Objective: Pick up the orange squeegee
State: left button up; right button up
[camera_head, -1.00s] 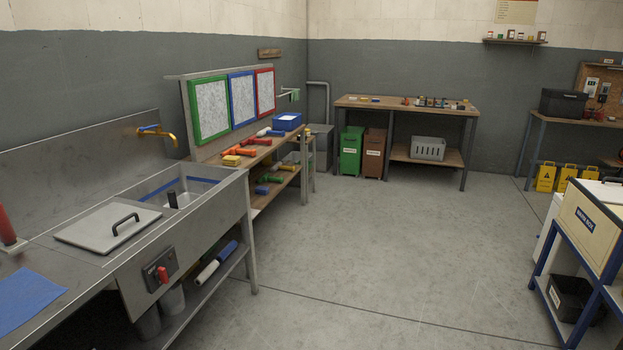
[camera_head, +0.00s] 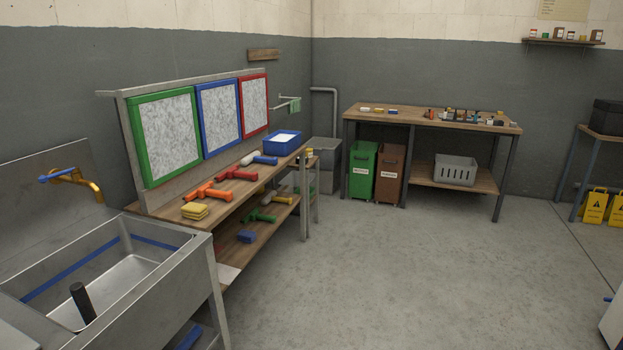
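An orange squeegee (camera_head: 205,193) lies on the upper shelf of the wooden bench (camera_head: 247,183) along the left wall, below the framed panels. A red T-shaped tool (camera_head: 238,174) lies just beyond it, and a stack of yellow sponges (camera_head: 194,211) lies just nearer. A white and blue tool (camera_head: 256,158) is farther along the same shelf. Neither of my grippers shows in this view.
A steel sink (camera_head: 118,288) stands at the near left, before the bench. A blue tub (camera_head: 282,142) sits at the bench's far end. Green and yellow tools lie on the lower shelf. A wooden table (camera_head: 430,117) stands at the back. The middle floor is clear.

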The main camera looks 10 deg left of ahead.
aim_at(204, 191)
jog(key=i, duration=1)
jog(key=i+l+u, duration=0.1)
jog(key=i, duration=0.9)
